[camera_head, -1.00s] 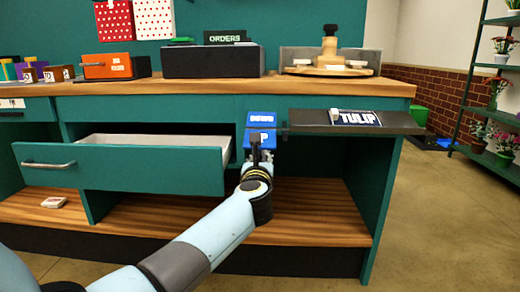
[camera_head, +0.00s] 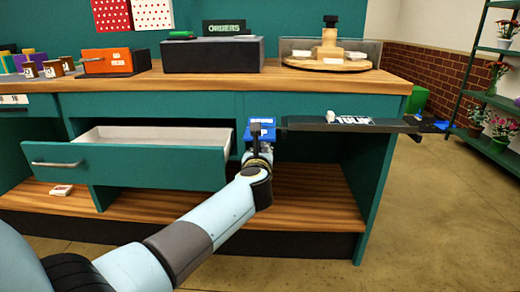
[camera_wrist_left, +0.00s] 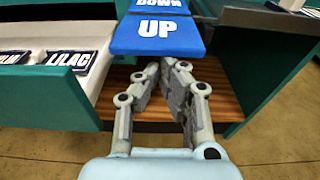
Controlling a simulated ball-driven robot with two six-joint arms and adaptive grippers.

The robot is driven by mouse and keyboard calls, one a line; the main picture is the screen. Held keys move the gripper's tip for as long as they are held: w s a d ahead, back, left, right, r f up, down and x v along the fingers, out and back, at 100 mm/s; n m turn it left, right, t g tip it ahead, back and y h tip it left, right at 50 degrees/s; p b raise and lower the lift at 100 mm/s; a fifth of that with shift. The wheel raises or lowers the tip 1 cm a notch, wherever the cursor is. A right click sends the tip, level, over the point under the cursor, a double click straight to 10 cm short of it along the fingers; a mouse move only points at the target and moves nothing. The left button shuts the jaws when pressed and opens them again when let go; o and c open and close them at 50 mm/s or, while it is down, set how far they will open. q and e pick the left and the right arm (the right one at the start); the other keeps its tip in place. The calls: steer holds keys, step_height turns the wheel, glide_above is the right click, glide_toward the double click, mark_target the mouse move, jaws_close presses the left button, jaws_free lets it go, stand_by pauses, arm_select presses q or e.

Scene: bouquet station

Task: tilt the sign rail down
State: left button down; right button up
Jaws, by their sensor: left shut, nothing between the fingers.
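The dark sign rail (camera_head: 395,127) juts out to the right below the counter's right end. It looks nearly level, and its TULIP sign (camera_head: 352,121) is strongly foreshortened. Left of it are the blue DOWN and UP plates (camera_head: 262,129). In the left wrist view the UP plate (camera_wrist_left: 158,36) lies just ahead of my left gripper, with the DOWN plate (camera_wrist_left: 158,4) beyond it, cut by the frame. My left gripper (camera_wrist_left: 166,66) is shut and empty, its tips at the near edge of the UP plate; I cannot tell whether they touch. My right gripper is out of view.
The open drawer (camera_head: 130,168) stands out left of my left arm; the wrist view shows a LILAC sign (camera_wrist_left: 70,62) in it. The wooden counter (camera_head: 215,82) is above, a lower wooden shelf (camera_head: 310,205) below.

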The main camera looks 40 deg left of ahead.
arm_select(q)
steer(key=shift+w+r, duration=0.1)
steer(key=shift+r, duration=0.25)
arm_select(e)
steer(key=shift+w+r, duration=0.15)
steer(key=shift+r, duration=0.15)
